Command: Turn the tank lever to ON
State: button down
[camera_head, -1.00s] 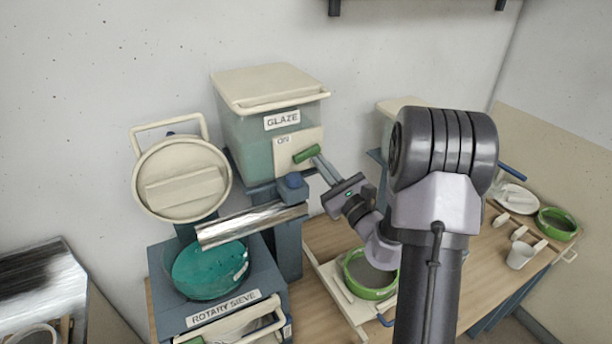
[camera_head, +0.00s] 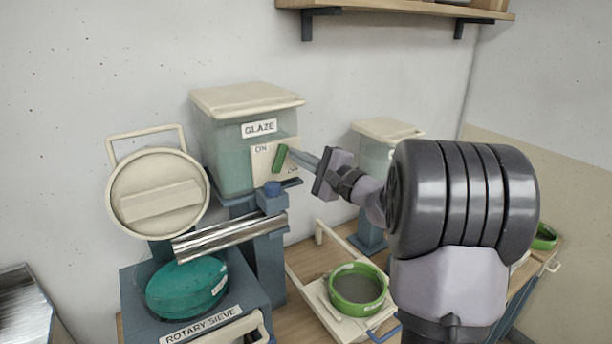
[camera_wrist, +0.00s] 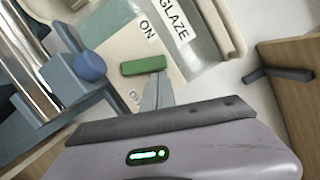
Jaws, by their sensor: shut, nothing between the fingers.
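The tank lever is a green handle (camera_head: 280,159) on a cream plate (camera_head: 262,163) on the front of the glaze tank (camera_head: 228,155). In the head view it stands steep, its top leaning slightly right. An ON label (camera_head: 261,149) is at its upper left; a second label at the lower right is partly hidden. In the wrist view the green handle (camera_wrist: 143,66) lies between the ON label (camera_wrist: 147,28) and a partly hidden label (camera_wrist: 134,98). My gripper (camera_head: 291,153) is shut and empty, its tips at the handle's right side; I cannot tell whether they touch. The shut fingertips (camera_wrist: 156,80) show below the handle.
A blue knob (camera_head: 272,188) and a metal trough (camera_head: 230,236) sit below the tank. The rotary sieve (camera_head: 187,286) with its raised round lid (camera_head: 160,193) stands to the left. A wall shelf (camera_head: 400,8) is above.

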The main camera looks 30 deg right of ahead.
jog(key=shift+w+a+r+n+g+b, duration=0.1)
jog(key=shift+a+r+n+g+b, duration=0.15)
jog(key=shift+n+b, duration=0.55)
jog(key=shift+a+r+n+g+b, duration=0.25)
jog(key=shift+n+b, duration=0.4)
jog(key=shift+b, duration=0.2)
jog(key=shift+w+a+r+n+g+b, duration=0.15)
jog(key=shift+a+n+g+b, duration=0.1)
jog(key=shift+n+b, duration=0.55)
jog(key=shift+s, duration=0.1)
